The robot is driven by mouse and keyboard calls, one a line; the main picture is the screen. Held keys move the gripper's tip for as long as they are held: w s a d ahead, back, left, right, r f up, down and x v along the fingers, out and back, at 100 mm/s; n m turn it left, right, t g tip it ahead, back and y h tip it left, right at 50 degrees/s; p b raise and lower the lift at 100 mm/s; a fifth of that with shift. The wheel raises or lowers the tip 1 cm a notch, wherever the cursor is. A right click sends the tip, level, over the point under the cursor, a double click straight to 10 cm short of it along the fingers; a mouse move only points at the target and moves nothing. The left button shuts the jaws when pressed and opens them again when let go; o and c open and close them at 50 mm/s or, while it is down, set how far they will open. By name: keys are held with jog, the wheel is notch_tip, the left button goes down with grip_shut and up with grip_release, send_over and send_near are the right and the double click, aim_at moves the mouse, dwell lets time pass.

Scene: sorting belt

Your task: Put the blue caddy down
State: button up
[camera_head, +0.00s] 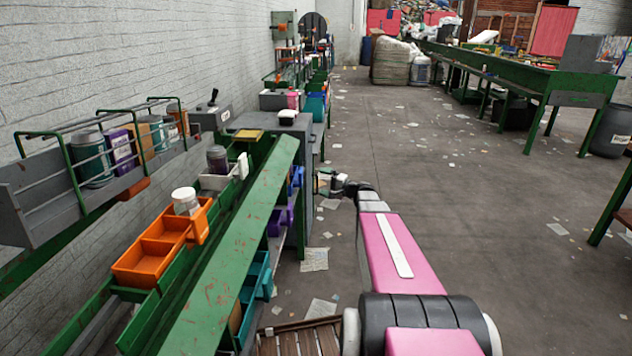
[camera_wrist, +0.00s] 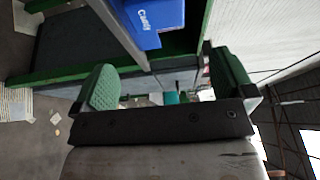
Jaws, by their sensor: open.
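The blue caddy (camera_wrist: 150,22) shows at the top of the wrist view, cut off by the frame edge, with white lettering on its side. It rests at a green-edged grey structure, beyond my fingertips and apart from them. In the head view a small blue patch (camera_head: 297,177) beside the green belt frame looks like the same caddy, mostly hidden. My gripper (camera_wrist: 163,68) is open, with its two green-padded fingers wide apart and nothing between them. In the head view my gripper (camera_head: 328,183) is small, just right of the belt frame.
An orange caddy (camera_head: 142,270) with a white-lidded jar (camera_head: 185,201) stands on the green belt frame (camera_head: 225,270). Purple and teal bins hang below its right side. A wall rack (camera_head: 30,205) holds several containers. The floor (camera_head: 480,230) to the right is open, with scattered paper.

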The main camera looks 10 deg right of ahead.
jog(key=s+a+f+n+g+h, duration=0.2)
jog(key=s+a+f+g, duration=0.25)
jog(key=s, duration=0.25)
jog(key=s+a+f+n+g+h, duration=0.2)
jog(key=s+a+f+n+g, duration=0.15)
jog(key=s+a, duration=0.35)
jog(key=s+d+f+n+g+h, duration=0.1)
jog(key=s+h, duration=0.3)
jog(key=s, duration=0.4)
jog(key=s+d+f+n+g+h, duration=0.2)
jog(key=s+g+h, duration=0.1)
jog(key=s+h, duration=0.2)
jog(key=s, duration=0.2)
jog(key=shift+s+f, duration=0.35)
jog(key=shift+s, duration=0.05)
